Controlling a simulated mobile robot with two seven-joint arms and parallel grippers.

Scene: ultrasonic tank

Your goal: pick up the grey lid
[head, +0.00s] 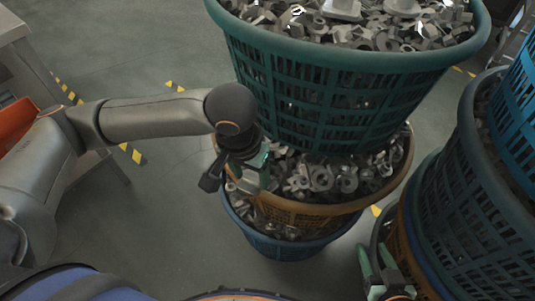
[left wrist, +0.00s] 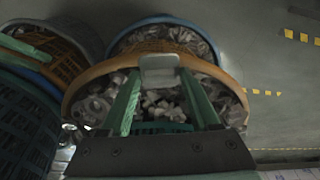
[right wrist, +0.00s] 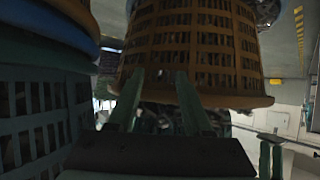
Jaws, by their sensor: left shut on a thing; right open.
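My left gripper (head: 258,182) hangs at the left side of the central basket stack, beside the orange basket of metal parts. In the left wrist view its green fingers are shut on the grey lid (left wrist: 160,70), a small, light grey piece with rounded corners held at the fingertips above the orange basket (left wrist: 85,78). In the head view I cannot clearly make the lid out at the gripper. My right gripper (head: 377,260) is open and empty at the bottom right, beside the right-hand stack. In the right wrist view its fingers (right wrist: 160,76) stand apart before an orange basket.
A teal basket (head: 340,62) full of grey metal parts tops the central stack; the orange one and a blue one (head: 282,248) are below. More stacked baskets (head: 470,190) stand at the right. A bench (head: 22,38) is at the far left. Floor between is clear.

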